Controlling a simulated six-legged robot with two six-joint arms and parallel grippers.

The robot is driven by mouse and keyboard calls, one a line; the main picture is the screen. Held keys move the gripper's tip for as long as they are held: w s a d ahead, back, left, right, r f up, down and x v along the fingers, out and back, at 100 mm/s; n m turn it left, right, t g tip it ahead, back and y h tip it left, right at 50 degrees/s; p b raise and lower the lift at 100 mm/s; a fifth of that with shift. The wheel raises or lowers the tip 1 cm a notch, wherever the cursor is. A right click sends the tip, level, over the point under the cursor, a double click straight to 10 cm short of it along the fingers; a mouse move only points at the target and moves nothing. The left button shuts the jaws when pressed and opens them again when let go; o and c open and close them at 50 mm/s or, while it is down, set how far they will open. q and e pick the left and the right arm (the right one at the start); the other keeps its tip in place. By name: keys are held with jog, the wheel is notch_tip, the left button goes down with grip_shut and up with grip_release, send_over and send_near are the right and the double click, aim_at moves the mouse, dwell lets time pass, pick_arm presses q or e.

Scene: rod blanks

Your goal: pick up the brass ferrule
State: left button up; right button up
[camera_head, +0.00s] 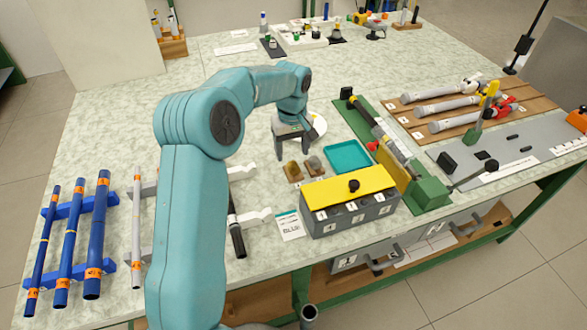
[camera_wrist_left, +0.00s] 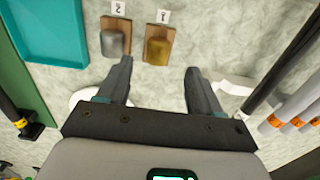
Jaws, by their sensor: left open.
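The brass ferrule (camera_head: 292,168) is a small gold-brown piece on a wooden block on the table. It also shows in the left wrist view (camera_wrist_left: 157,47), on the block tagged 1. A similar grey ferrule (camera_head: 313,163) sits beside it on the block tagged 2, seen in the wrist view as well (camera_wrist_left: 113,42). My left gripper (camera_head: 293,153) is open and empty, fingers pointing down, just behind the blocks in the head view. In the left wrist view the brass ferrule lies ahead of the gap between the fingertips (camera_wrist_left: 158,67), not between them. My right gripper is not in view.
A teal tray (camera_head: 347,156) lies right of the blocks. A grey box with a yellow lid (camera_head: 348,186) stands in front. A green fixture (camera_head: 392,150) is farther right. A white round item (camera_head: 319,126) is partly hidden behind my gripper. Blue rods (camera_head: 70,240) lie at left.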

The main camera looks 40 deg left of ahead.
aim_at(293, 164)
pick_arm(q)
jog(key=shift+w+f, duration=0.2)
jog(key=shift+f, duration=0.2)
notch_tip(293, 164, down, 4)
jog(key=shift+s+f, duration=0.15)
jog(key=shift+f, duration=0.1)
jog(key=shift+w+f, duration=0.2)
jog(key=shift+f, duration=0.15)
jog(key=shift+s+d+r, duration=0.1)
jog(key=shift+c, duration=1.2)
jog(key=c, duration=0.7)
